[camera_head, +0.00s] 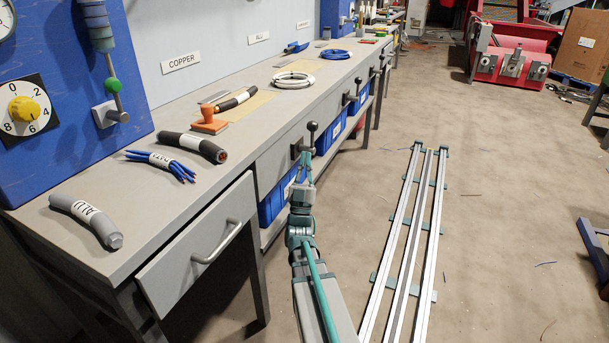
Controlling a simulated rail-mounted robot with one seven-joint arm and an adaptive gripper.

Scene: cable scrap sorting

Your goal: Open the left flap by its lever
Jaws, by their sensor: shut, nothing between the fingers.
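A lever with a black knob (312,127) stands upright on a dark mount (296,150) at the bench front, right of the drawer. The grey front panel (272,165) beside it appears to be the left flap, and it looks closed, flush with the bench front. My gripper (307,158) is at the lever, just below the knob, with its green fingers shut and nothing seen held. The fingers overlap the lever's lower part in this view, so I cannot tell whether they touch it.
Further levers (357,84) line the bench front behind. Blue bins (272,207) stand under the bench. A drawer with a handle (217,243) is at the near left. Cable pieces (161,161) lie on the bench top. Floor rails (404,235) run to the right of my arm.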

